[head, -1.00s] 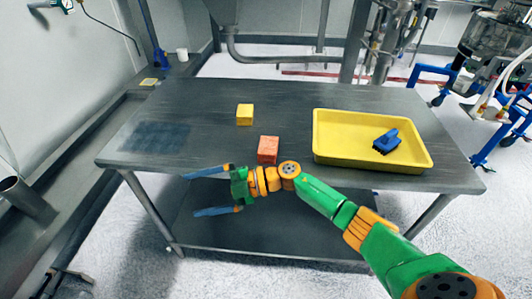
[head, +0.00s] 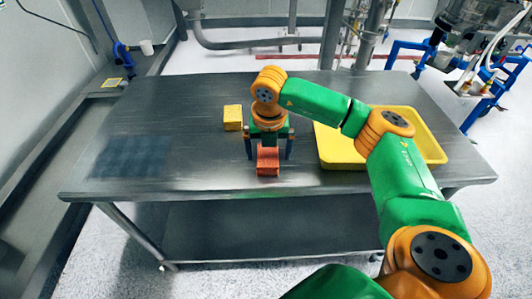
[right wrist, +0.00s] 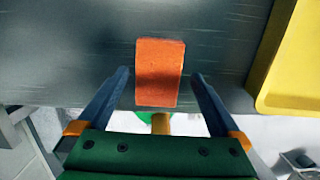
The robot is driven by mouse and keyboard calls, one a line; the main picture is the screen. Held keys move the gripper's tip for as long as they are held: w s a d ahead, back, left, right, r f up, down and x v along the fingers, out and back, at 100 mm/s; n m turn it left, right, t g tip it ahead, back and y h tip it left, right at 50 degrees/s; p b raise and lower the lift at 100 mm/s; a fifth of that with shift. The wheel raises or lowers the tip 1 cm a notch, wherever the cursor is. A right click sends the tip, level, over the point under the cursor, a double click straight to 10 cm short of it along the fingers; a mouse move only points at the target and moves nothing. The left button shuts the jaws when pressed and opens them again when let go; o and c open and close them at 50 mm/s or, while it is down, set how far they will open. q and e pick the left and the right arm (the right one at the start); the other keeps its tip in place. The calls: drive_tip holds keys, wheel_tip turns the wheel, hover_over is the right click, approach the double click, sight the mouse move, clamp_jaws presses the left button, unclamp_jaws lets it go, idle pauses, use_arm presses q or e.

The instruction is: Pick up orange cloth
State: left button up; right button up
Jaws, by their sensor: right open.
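The orange cloth (head: 268,162) is a folded, block-like piece near the front edge of the grey metal table (head: 190,100). My right gripper (head: 269,155) is over it, with blue fingers apart on its left and right sides. In the right wrist view the orange cloth (right wrist: 160,72) lies just ahead of and between the open fingertips (right wrist: 160,75), with a gap on each side. The fingers do not appear to touch it. My left gripper is not in view.
A yellow block-like cloth (head: 233,117) lies just left of my right gripper. A yellow tray (head: 340,150) stands to the right, partly hidden by my right arm. A dark mesh patch (head: 130,157) lies at the table's left. The table's middle left is clear.

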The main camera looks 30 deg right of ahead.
drive_tip(key=shift+f, duration=0.8)
drive_tip(key=shift+w+f, duration=0.2)
drive_tip(key=shift+w, duration=0.2)
drive_tip(key=shift+s, duration=0.1)
drive_tip(key=shift+s, duration=0.1)
drive_tip(key=shift+f, duration=0.15)
drive_tip(key=c, duration=1.4)
